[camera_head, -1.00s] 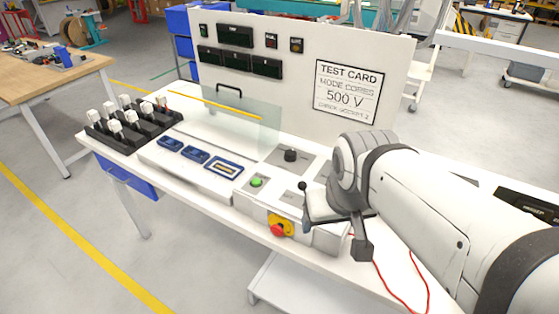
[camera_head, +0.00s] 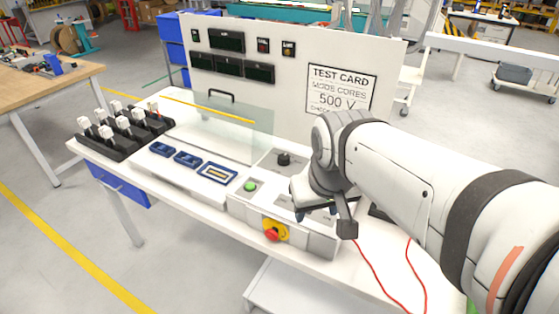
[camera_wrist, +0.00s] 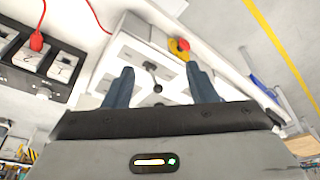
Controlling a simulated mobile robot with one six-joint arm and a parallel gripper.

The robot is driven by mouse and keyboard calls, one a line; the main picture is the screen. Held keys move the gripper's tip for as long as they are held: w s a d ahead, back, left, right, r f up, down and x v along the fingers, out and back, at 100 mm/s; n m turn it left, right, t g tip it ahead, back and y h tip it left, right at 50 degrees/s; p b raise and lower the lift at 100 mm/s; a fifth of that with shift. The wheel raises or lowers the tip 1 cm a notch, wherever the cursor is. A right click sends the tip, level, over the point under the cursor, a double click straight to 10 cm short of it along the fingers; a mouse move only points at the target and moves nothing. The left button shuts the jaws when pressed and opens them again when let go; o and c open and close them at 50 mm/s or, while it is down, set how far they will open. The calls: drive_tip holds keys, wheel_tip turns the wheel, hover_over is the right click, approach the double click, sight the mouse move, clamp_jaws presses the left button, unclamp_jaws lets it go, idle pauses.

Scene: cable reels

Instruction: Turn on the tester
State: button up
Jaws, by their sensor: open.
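The tester stands on a white bench, with an upright panel (camera_head: 295,85) whose displays (camera_head: 227,41) look dark. Its front has a green button (camera_head: 250,186), a red emergency knob (camera_head: 271,235) on yellow, and a black knob (camera_head: 284,159). My gripper (camera_head: 314,212) is over the right part of the console, partly hidden by my wrist. In the wrist view my gripper (camera_wrist: 159,70) is open and empty. A small lever with a black ball (camera_wrist: 150,66) shows between its fingers; contact cannot be told. The lever is hidden in the head view.
A clear guard (camera_head: 235,130) and blue-framed sockets (camera_head: 217,173) lie left of the controls. A black rack (camera_head: 113,146) holds several white pieces. Red leads (camera_head: 366,265) run at the right, near sockets (camera_wrist: 62,68) in the wrist view.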

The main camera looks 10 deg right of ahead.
drive_tip(key=shift+n+g, duration=0.3)
drive_tip(key=shift+n, duration=0.5)
drive_tip(key=w+b, duration=0.1)
drive_tip(key=w, duration=0.3)
drive_tip(key=w+b, duration=0.2)
drive_tip(key=w, duration=0.1)
drive_tip(key=w+b, duration=0.1)
drive_tip(key=w, duration=0.3)
drive_tip(key=shift+w+a+f+b, duration=0.2)
drive_tip(key=shift+w+f+b, duration=0.1)
drive_tip(key=shift+w+b, duration=0.05)
drive_tip(key=c, duration=0.6)
drive_tip(key=shift+n+g+h, duration=0.3)
drive_tip(key=shift+n, duration=0.6)
drive_tip(key=w+f+b, duration=0.1)
drive_tip(key=w, duration=0.3)
drive_tip(key=w+b, duration=0.2)
drive_tip(key=w, duration=0.2)
drive_tip(key=w+a+f+b, duration=0.1)
drive_tip(key=w, duration=0.3)
drive_tip(key=shift+w+f, duration=0.1)
drive_tip(key=shift+f, duration=0.2)
clamp_jaws()
